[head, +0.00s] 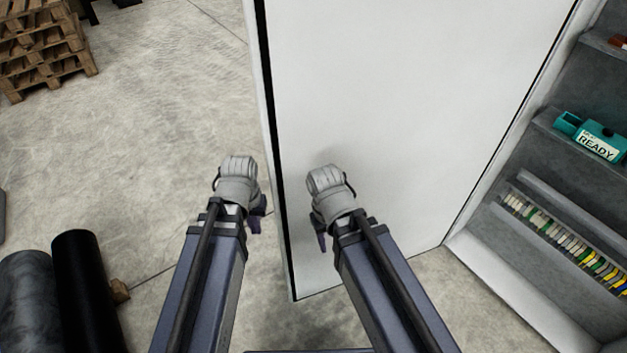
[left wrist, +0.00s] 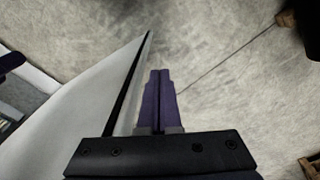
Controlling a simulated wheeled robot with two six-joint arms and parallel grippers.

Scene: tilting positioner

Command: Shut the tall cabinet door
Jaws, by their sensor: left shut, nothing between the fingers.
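The tall cabinet door (head: 400,100) is a large pale panel with a dark edge strip, standing open. Its far side meets the cabinet (head: 500,275) at the right of the head view. My left gripper (head: 256,218) is just left of the door's free edge in the head view. In the left wrist view its purple fingers (left wrist: 158,100) are together and empty, with the door (left wrist: 80,112) close along their left; I cannot tell whether they touch. My right gripper (head: 321,238) is in front of the door's inner face, its fingers mostly hidden by its wrist.
The cabinet's shelves hold a teal bin with a READY label (head: 597,141) and a row of coloured items (head: 560,237). Wooden pallets (head: 45,50) stand at the upper left, dark rolls (head: 85,290) at the lower left.

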